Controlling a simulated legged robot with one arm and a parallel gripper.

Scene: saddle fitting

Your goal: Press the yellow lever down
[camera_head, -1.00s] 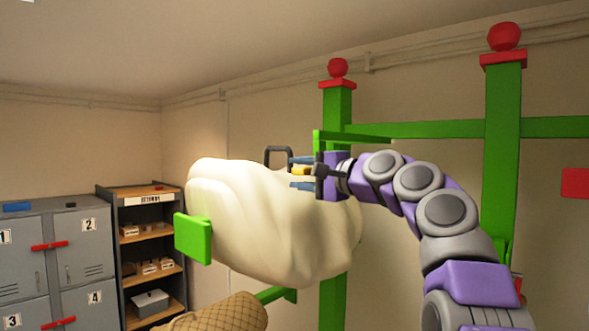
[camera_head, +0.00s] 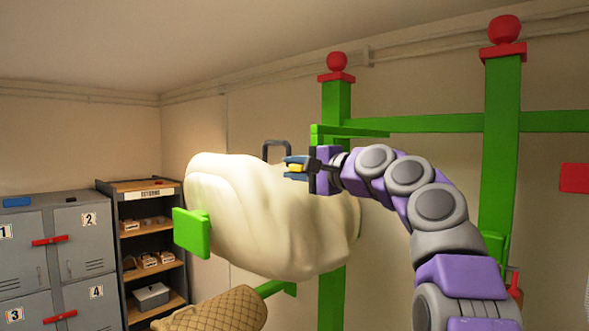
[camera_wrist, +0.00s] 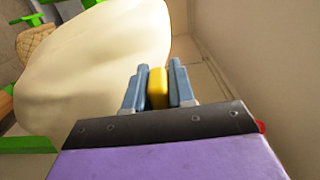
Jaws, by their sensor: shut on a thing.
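The yellow lever (camera_head: 296,168) shows as a small yellow piece at my gripper (camera_head: 297,167), in front of the cream saddle-shaped body (camera_head: 250,220). In the wrist view the yellow lever (camera_wrist: 157,88) stands between the two blue-grey fingers of my gripper (camera_wrist: 158,85), which are shut on it. The cream body (camera_wrist: 90,75) fills the left of the wrist view. What the lever is fixed to is hidden behind the fingers and the wrist.
A dark handle-like loop (camera_head: 276,150) stands just behind the fingers. A green frame with posts (camera_head: 502,150) and red knobs stands behind my arm. A green plate (camera_head: 191,233) sticks out on the left of the cream body. Grey lockers (camera_head: 50,255) and a shelf (camera_head: 150,240) stand farther left.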

